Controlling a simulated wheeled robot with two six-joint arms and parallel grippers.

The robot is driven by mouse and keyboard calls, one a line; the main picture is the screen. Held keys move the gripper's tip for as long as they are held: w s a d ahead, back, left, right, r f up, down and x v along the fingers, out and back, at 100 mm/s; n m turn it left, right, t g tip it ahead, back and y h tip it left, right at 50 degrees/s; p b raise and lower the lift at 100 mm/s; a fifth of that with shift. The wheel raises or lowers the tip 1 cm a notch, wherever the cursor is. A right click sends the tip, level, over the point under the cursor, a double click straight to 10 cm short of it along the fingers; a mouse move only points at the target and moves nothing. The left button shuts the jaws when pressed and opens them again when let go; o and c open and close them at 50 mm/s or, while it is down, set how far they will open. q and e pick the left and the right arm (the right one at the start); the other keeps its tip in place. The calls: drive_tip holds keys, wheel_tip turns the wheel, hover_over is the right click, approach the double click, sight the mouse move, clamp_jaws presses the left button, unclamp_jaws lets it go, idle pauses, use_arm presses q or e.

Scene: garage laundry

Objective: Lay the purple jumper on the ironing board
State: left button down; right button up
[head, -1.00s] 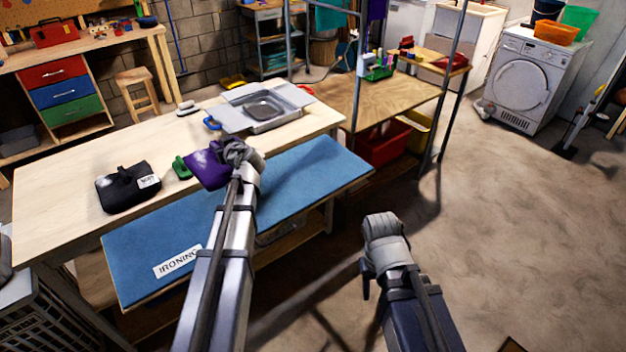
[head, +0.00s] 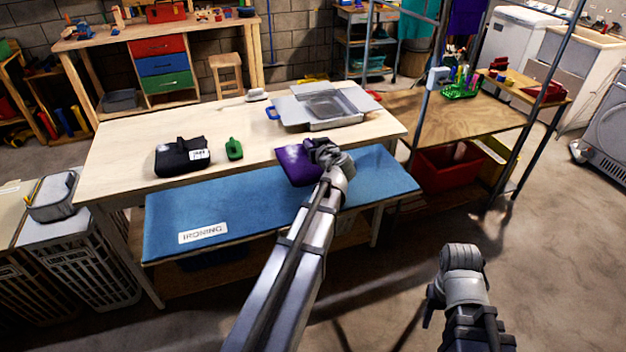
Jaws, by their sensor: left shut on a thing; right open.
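The purple jumper (head: 293,166) is a small folded bundle at the seam between the wooden table and the blue ironing board (head: 220,212). It overlaps the board's back edge in the picture; I cannot tell whether it touches the board or hangs just above it. My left gripper (head: 322,153) is shut on the jumper's right side and hides part of it. The board lies along the table's front side, with a white "IRONING" label (head: 203,232) at its front left. My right gripper (head: 436,300) is open and empty over the floor, right of the board.
A metal rack post stands at the right. White baskets (head: 90,265) stand at the left. The board's left and middle are clear.

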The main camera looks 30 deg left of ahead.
use_arm(q)
wheel_tip(320, 180, down, 6)
drive_tip(key=b, duration=0.5)
drive_tip(key=shift+r, duration=0.1)
wheel_tip(320, 180, down, 4)
drive_tip(key=b, duration=0.4)
drive_tip(key=shift+r, duration=0.1)
drive_tip(key=c, duration=0.7)
unclamp_jaws()
